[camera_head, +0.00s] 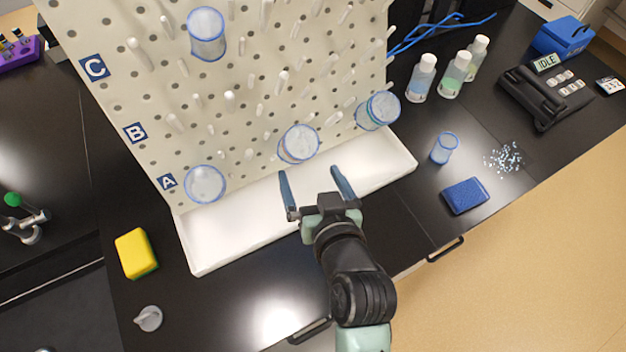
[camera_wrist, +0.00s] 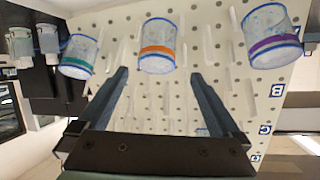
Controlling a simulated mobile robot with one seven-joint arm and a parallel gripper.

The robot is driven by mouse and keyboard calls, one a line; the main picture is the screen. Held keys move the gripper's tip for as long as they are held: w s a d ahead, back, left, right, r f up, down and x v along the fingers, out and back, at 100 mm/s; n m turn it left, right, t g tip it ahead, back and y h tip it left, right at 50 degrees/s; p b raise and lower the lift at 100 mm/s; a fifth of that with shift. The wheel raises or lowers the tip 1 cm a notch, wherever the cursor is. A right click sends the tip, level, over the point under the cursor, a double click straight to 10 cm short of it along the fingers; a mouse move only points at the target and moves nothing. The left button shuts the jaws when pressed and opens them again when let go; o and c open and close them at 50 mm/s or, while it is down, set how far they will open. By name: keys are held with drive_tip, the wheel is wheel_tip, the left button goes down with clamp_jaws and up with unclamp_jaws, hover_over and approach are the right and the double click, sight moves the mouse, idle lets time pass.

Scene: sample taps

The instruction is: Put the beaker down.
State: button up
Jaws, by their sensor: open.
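My gripper (camera_head: 310,171) is open and empty, its fingers pointing at the pegboard. It also shows open in the wrist view (camera_wrist: 160,74). Just ahead of it, apart from the fingers, a clear beaker with an orange band (camera_wrist: 157,50) hangs on the board; it is the middle one (camera_head: 299,145) of the low row. A green-banded beaker (camera_wrist: 78,56) hangs to its left in the wrist view, a purple-banded one (camera_wrist: 271,34) to its right. Another beaker (camera_head: 207,35) hangs higher up. Which beaker the task means cannot be told.
A white drip tray (camera_head: 232,236) runs under the pegboard (camera_head: 240,100). A yellow sponge (camera_head: 136,253) lies at left. At right stand a small blue-rimmed cup (camera_head: 444,148), a blue pad (camera_head: 465,196), spilled bits (camera_head: 504,158), bottles (camera_head: 455,75) and a scale (camera_head: 545,97). Bare bench lies front of the tray.

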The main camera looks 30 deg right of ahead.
drive_tip(key=shift+s+r, duration=0.2)
drive_tip(key=shift+s, duration=0.1)
